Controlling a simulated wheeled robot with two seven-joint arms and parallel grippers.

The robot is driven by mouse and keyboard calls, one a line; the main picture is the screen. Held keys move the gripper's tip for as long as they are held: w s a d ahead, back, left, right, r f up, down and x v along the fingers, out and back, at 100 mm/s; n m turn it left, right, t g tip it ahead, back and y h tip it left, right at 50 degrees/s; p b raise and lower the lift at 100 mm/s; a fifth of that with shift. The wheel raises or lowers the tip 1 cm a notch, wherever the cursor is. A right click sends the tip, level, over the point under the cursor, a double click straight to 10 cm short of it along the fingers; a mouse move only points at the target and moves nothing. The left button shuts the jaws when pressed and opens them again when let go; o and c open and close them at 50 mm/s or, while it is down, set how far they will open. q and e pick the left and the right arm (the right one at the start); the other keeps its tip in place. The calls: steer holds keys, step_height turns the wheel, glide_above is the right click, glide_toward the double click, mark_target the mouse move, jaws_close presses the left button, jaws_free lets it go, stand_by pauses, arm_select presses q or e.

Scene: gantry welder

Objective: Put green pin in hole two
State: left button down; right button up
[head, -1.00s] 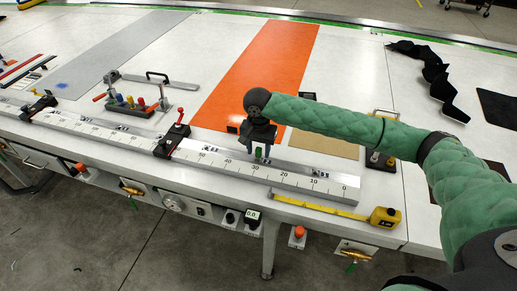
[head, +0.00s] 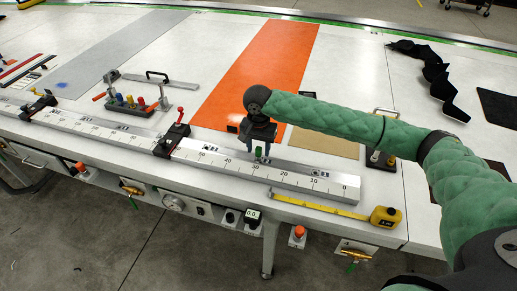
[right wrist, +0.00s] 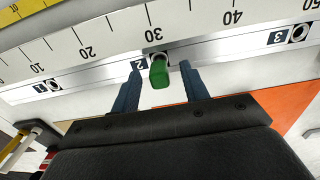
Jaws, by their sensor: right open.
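The green pin (head: 258,154) stands at hole two of the white ruled rail. In the right wrist view the green pin (right wrist: 159,74) is at the hole beside the label 2 (right wrist: 141,66), with part of the hole's rim showing behind it. How deep it sits cannot be told. My right gripper (head: 260,143) is over the rail. Its two fingers stand apart on either side of the pin in the right wrist view (right wrist: 160,85), with gaps between. Hole one (right wrist: 53,85) and hole three (right wrist: 299,33) look empty. My left gripper is not in view.
A pin rack (head: 140,108) with several coloured pins stands behind the rail to the left. Red-handled clamps (head: 173,138) cross the rail. A yellow tape measure (head: 385,217) lies in front of the rail. A small stand (head: 380,158) is right of the gripper.

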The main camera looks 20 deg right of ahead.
step_height(320, 180, up, 2)
steer(key=shift+b, duration=0.4)
step_height(320, 180, up, 4)
steer(key=shift+f+b, duration=0.2)
steer(key=shift+b, duration=0.45)
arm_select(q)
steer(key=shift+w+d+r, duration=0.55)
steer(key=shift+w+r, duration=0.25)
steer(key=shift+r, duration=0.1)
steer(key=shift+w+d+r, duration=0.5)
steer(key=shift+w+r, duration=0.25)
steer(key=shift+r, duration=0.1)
arm_select(e)
steer(key=shift+r, duration=0.75)
